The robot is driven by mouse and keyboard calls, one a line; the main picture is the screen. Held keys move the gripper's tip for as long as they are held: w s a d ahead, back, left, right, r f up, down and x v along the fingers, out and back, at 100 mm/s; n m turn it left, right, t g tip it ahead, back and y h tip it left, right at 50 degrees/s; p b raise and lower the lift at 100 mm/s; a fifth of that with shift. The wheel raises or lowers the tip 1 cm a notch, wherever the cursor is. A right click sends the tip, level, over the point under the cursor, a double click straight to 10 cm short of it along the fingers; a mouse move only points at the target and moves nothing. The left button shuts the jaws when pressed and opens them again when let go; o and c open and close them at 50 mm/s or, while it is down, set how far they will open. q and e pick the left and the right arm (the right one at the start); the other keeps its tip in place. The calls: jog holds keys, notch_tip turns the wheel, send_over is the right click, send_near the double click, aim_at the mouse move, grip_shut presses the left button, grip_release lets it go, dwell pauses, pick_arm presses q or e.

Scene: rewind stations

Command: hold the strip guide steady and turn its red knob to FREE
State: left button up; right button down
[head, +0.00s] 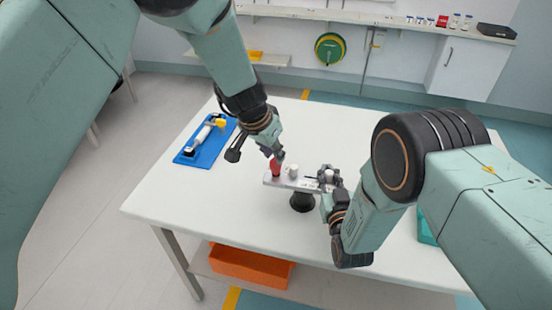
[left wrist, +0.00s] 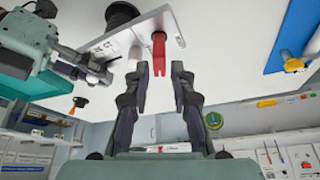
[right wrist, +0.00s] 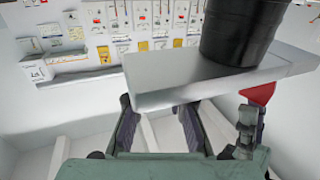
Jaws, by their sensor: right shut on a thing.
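The strip guide is a pale metal plate (head: 270,182) on a black round post (head: 302,202) on the white table. Its red knob (head: 275,168) stands near its left end, with a white peg (head: 293,170) beside it. My left gripper (head: 277,155) is at the knob. In the left wrist view its fingers (left wrist: 161,72) are open, with the red knob (left wrist: 159,50) between the tips and gaps at both sides. My right gripper (head: 326,178) is shut on the plate's right end. In the right wrist view the plate (right wrist: 160,92) hides its fingertips.
A blue tray (head: 190,157) with a yellow-ended tool lies at the table's left. An orange bin (head: 250,266) sits on the shelf below. A teal bin (head: 426,228) is partly hidden behind my right arm. The table (head: 190,205) is clear around the guide.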

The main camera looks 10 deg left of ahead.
aim_at(276, 166)
pick_arm(q)
jog(key=shift+x, duration=1.85)
jog(key=shift+c, duration=0.3)
grip_shut()
